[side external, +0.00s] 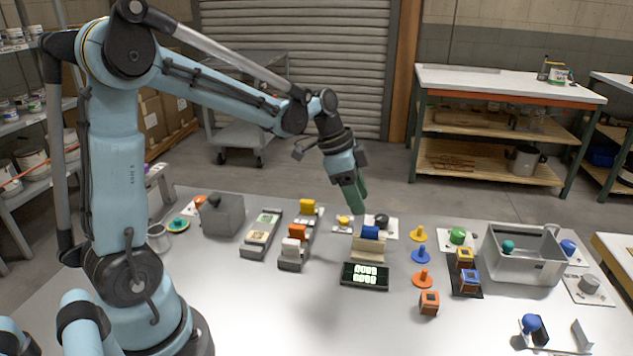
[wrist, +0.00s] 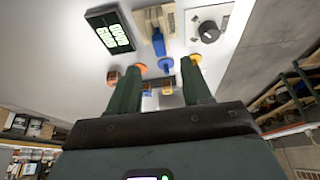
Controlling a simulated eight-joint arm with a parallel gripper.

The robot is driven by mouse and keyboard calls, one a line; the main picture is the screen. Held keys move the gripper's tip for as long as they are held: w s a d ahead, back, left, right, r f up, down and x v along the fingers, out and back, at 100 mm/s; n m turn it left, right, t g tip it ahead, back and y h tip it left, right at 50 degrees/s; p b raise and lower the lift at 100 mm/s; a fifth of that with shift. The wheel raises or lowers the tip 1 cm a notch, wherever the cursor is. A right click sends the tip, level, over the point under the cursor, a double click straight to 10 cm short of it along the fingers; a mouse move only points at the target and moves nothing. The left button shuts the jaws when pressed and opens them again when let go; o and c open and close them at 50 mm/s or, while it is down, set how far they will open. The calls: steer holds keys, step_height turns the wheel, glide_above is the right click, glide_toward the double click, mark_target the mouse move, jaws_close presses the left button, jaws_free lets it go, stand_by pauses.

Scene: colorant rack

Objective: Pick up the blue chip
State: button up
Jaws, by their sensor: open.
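A small blue block (side external: 370,232), which looks like the blue chip, sits on top of a beige stepped holder (side external: 369,250) near the middle of the table. In the wrist view a blue piece (wrist: 158,43) shows at the beige holder (wrist: 151,18), beyond my fingertips. My gripper (side external: 357,208) has dark green fingers pointing down, above the table and close to the holder, apart from the blue block. In the wrist view my gripper (wrist: 161,72) has its two fingers spread with nothing between them.
A dark display (side external: 365,275) stands before the holder. Yellow, blue (side external: 420,255) and orange pegs stand to its right, with cubes and a grey bin (side external: 521,262) farther right. Grey racks with coloured blocks (side external: 297,232) are to the left.

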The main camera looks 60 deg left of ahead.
mark_target(369, 228)
steer(key=shift+x, duration=3.85)
steer(key=shift+s, duration=0.1)
jaws_close()
